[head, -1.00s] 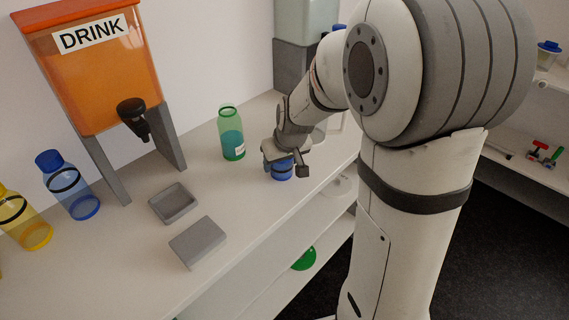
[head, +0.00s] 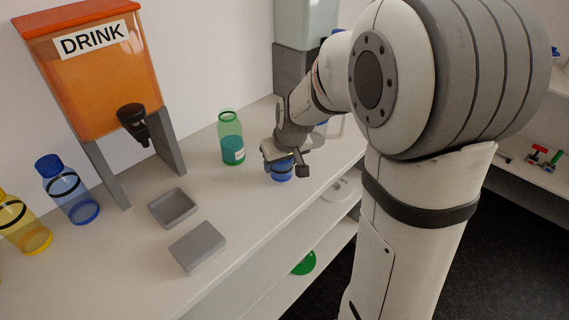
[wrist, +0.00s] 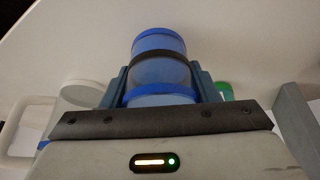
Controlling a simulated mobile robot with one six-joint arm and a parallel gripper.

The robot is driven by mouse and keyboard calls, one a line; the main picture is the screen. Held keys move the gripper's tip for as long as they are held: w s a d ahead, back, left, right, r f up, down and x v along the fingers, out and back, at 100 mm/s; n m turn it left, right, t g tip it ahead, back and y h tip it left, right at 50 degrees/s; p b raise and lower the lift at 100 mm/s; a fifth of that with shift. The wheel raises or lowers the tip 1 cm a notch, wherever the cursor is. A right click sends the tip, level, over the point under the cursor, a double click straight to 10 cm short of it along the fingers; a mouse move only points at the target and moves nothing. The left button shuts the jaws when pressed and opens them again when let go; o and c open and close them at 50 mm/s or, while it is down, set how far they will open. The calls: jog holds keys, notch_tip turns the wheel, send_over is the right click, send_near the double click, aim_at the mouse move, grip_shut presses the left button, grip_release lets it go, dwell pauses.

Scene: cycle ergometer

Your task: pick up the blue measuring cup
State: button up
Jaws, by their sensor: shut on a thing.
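The blue measuring cup (head: 283,173) is see-through blue with a dark band. In the head view it shows just under my gripper (head: 287,160), over the white counter, partly covered by the gripper. In the wrist view the cup (wrist: 158,73) sits between the two fingers of my gripper (wrist: 161,80), which are shut on its sides. I cannot tell whether its base touches the counter.
A green bottle (head: 231,138) stands left of the gripper. The white counter (head: 130,255) has bare room in front.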

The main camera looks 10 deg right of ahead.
notch_tip(320, 180, up, 9)
jog(key=shift+f, duration=0.2)
dwell(0.6)
jog(key=o, duration=0.6)
jog(key=shift+c, duration=0.2)
jog(key=c, duration=0.6)
jog(key=shift+o, duration=0.2)
